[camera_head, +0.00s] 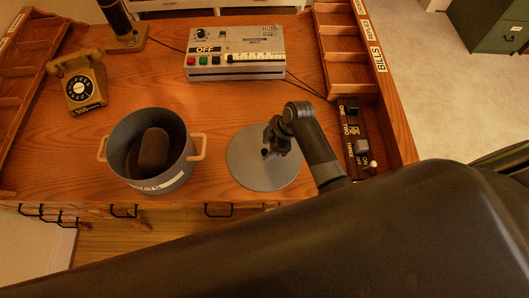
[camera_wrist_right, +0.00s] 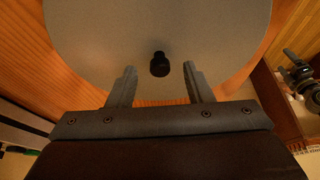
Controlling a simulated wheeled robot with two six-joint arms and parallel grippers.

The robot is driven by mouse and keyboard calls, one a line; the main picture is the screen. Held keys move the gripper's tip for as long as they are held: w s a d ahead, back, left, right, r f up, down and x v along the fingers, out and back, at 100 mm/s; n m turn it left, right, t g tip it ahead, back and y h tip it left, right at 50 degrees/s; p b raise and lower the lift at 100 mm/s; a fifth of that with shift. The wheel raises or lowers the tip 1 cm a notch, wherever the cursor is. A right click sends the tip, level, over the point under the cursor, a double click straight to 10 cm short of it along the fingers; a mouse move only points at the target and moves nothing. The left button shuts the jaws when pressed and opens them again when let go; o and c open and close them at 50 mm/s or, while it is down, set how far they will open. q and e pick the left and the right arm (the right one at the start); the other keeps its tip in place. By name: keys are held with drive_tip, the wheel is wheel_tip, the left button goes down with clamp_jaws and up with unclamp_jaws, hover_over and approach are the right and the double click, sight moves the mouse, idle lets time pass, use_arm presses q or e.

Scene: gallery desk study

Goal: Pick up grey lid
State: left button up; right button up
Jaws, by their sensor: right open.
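The grey lid (camera_head: 252,170) is a flat round disc lying on the wooden desk, to the right of the grey pot (camera_head: 181,178). In the right wrist view the lid (camera_wrist_right: 100,35) fills the upper middle, with its dark knob (camera_wrist_right: 159,64) near the centre. My right gripper (camera_head: 272,143) is over the lid and hides part of it, including most of the knob, in the head view. In the wrist view the gripper's two fingers (camera_wrist_right: 159,80) are apart, one on each side of the knob's line, with nothing between them. My left gripper is not in view.
The pot has two wooden handles and a dark object (camera_head: 153,150) inside. A telephone (camera_head: 82,86) stands at the left, a control box (camera_head: 235,65) at the back. A switch panel (camera_head: 356,140) and sorting trays (camera_head: 341,45) line the right edge.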

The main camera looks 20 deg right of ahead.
drive_tip(key=shift+x, duration=1)
drive_tip(key=shift+c, duration=0.3)
clamp_jaws()
